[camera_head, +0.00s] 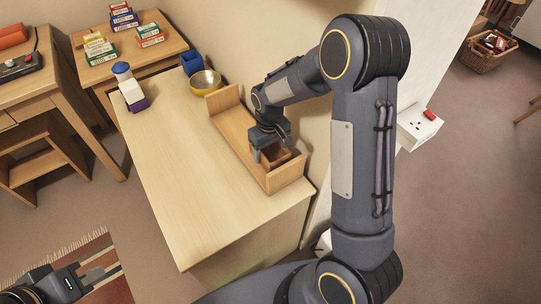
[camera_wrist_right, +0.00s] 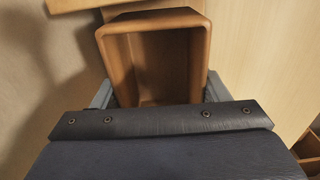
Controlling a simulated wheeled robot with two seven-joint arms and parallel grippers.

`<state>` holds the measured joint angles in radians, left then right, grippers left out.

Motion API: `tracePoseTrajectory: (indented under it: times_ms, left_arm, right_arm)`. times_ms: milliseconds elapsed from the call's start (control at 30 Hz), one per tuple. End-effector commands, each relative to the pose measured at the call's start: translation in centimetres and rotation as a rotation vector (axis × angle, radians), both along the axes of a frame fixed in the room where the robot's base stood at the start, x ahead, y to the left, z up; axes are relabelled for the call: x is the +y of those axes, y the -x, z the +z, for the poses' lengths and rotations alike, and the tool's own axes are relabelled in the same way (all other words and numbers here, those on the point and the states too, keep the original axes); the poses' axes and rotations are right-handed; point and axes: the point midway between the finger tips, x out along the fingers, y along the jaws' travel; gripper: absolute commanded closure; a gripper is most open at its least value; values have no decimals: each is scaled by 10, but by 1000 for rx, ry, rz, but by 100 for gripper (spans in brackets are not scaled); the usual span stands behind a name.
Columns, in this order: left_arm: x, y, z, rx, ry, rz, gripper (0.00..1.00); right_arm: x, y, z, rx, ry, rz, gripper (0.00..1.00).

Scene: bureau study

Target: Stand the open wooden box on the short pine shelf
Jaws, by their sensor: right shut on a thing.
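The open wooden box (camera_head: 276,156) is small and brown, with rounded corners. Its open side and hollow inside face the right wrist camera (camera_wrist_right: 155,62). My right gripper (camera_head: 270,146) is shut on the box, with its fingers on either side of it. The short pine shelf (camera_head: 234,126) is a pale board with raised ends, lying along the right edge of the desk. The box is over the shelf's near part, close to the near end; I cannot tell whether it touches the board. My left gripper (camera_head: 103,274) is open and empty at the lower left, away from the desk.
The desk (camera_head: 185,170) is clear left of the shelf. A wall rises close to the right of the shelf. A side table (camera_head: 160,58) holds several small boxes.

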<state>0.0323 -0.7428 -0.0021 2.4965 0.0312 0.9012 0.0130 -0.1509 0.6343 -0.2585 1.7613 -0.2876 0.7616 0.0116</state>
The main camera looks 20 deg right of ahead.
Motion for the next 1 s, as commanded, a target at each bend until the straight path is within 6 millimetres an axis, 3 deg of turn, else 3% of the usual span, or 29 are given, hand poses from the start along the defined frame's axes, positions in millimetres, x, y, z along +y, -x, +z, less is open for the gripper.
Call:
tracePoseTrajectory:
  times_ms: [200, 600, 633, 767, 1000]
  left_arm:
    - [0, 0, -5, 0, 0, 0, 100]
    - [0, 0, -8, 0, 0, 0, 100]
    - [0, 0, -7, 0, 0, 0, 100]
    - [0, 0, -7, 0, 0, 0, 100]
    - [0, 0, -7, 0, 0, 0, 100]
  right_arm:
    - [-4, 0, -32, 4, 1, -1, 57]
    - [-3, 0, -39, 0, 0, -1, 57]
    - [-3, 0, -38, 0, 0, -1, 29]
    - [-3, 0, -37, 0, 0, -1, 12]
    - [-3, 0, -37, 0, 0, -1, 10]
